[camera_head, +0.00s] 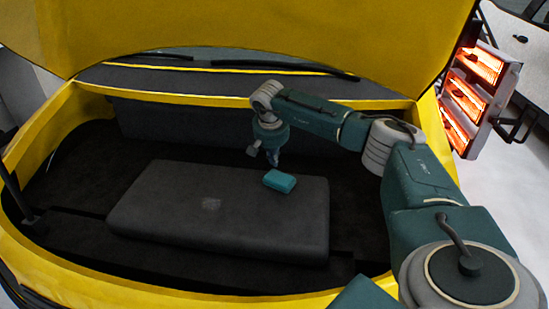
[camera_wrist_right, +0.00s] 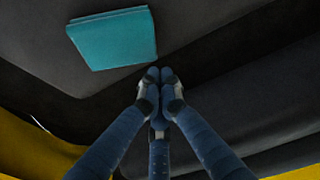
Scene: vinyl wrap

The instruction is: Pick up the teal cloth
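The teal cloth (camera_head: 279,181) is a small folded block lying on the right rear part of a dark padded panel (camera_head: 170,205) in the yellow car's front compartment. It also shows at the upper left of the right wrist view (camera_wrist_right: 113,39). My right gripper (camera_head: 273,162) is just behind and above the cloth in the head view, pointing down. In the right wrist view its blue fingers (camera_wrist_right: 158,76) come together at the tips with nothing between them. The fingertips are apart from the cloth, to its lower right there. My left gripper is not in view.
The yellow compartment rim (camera_head: 130,286) surrounds the dark well, and the raised yellow hood (camera_head: 250,30) hangs over it. A lamp panel with glowing orange elements (camera_head: 466,100) stands at the right. The panel left of the cloth is clear.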

